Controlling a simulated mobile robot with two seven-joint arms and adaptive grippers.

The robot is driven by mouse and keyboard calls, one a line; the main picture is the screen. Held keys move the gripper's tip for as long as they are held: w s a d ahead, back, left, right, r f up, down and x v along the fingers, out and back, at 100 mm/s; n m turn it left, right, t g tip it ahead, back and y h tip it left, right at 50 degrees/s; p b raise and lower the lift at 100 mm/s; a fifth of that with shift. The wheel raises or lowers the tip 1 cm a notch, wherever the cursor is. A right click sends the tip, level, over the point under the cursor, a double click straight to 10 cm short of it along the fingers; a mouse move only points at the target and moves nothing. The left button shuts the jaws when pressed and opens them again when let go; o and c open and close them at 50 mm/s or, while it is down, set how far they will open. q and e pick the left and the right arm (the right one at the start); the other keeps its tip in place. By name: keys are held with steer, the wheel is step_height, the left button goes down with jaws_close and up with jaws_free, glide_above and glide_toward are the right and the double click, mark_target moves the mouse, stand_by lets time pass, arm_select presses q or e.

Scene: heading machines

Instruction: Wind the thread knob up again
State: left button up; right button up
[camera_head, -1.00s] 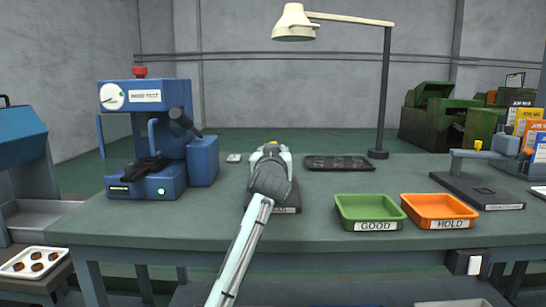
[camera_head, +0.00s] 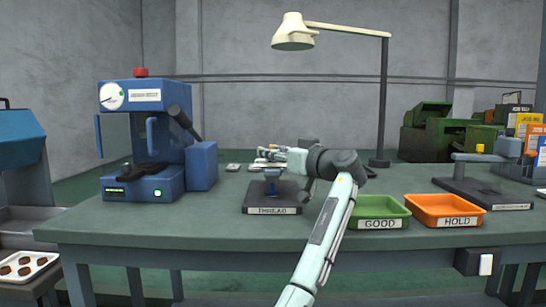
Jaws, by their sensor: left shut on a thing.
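The thread fixture has a dark base labelled THREAD (camera_head: 273,211) on the bench, with a short blue post (camera_head: 272,183) standing on it. My left gripper (camera_head: 268,156) is above the post, its arm reaching up from the lower middle and its fingers pointing left. It is shut on the knob at the top of the post. The fingers hide the knob, so its turn and height cannot be read. My right gripper is not in view.
A green GOOD tray (camera_head: 399,223) and an orange HOLD tray (camera_head: 410,203) stand right of my arm. A blue tester (camera_head: 145,188) stands at the left, and a lamp (camera_head: 384,100) behind.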

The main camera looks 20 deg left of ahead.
arm_select(q)
steer(key=shift+f, duration=0.1)
stand_by(0.4)
steer(key=o, duration=1.2)
steer(key=v, duration=1.2)
steer(key=shift+w, duration=0.15)
